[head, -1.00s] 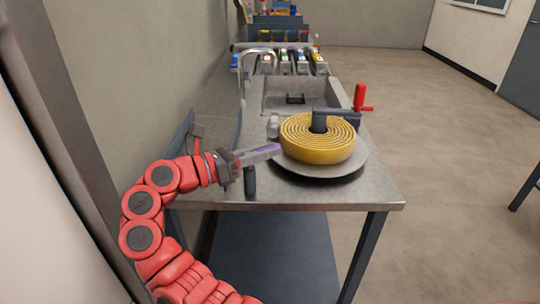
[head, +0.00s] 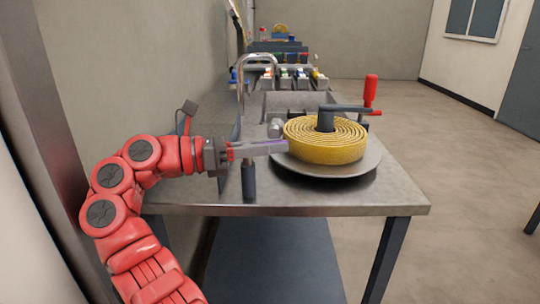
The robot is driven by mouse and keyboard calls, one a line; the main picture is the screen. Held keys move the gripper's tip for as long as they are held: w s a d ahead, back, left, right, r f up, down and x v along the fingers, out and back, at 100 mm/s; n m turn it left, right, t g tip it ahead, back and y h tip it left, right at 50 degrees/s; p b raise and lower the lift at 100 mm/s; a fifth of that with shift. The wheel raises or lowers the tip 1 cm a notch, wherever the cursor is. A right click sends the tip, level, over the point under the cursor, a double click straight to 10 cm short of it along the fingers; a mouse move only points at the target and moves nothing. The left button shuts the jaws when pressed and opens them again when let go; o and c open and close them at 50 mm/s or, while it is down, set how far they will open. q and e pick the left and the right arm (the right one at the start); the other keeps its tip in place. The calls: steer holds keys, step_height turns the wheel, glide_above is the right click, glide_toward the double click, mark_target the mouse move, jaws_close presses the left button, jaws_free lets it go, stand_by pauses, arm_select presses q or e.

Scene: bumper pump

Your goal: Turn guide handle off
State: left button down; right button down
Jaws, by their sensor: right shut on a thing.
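A dark upright handle (head: 248,182) stands at the table's near edge, left of the yellow coil. My right gripper (head: 278,147) lies level across the top of this handle and is shut on it; its fingertips reach past it toward the coil. The fingers hide the handle's upper end. My left gripper is not in view.
A yellow coiled hose (head: 322,150) lies on a round grey plate (head: 330,171). A metal table (head: 405,198) carries a tap (head: 258,60) and coloured items (head: 300,76) farther back. The wall is close at left.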

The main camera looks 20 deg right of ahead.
steer(key=shift+f, duration=0.1)
stand_by(0.3)
steer(key=c, duration=0.8)
jaws_free()
steer(key=shift+r, duration=0.2)
step_height(320, 180, up, 4)
steer(key=shift+f+p, duration=0.15)
steer(key=shift+p, duration=0.75)
steer(key=s+a+p, duration=0.1)
steer(key=s, duration=0.4)
steer(key=s+a+p, duration=0.1)
steer(key=s+a, duration=0.1)
steer(key=s, duration=0.3)
steer(key=s+a+r+p, duration=0.1)
steer(key=s, duration=0.4)
steer(key=shift+s+a, duration=0.2)
steer(key=shift+s, duration=0.05)
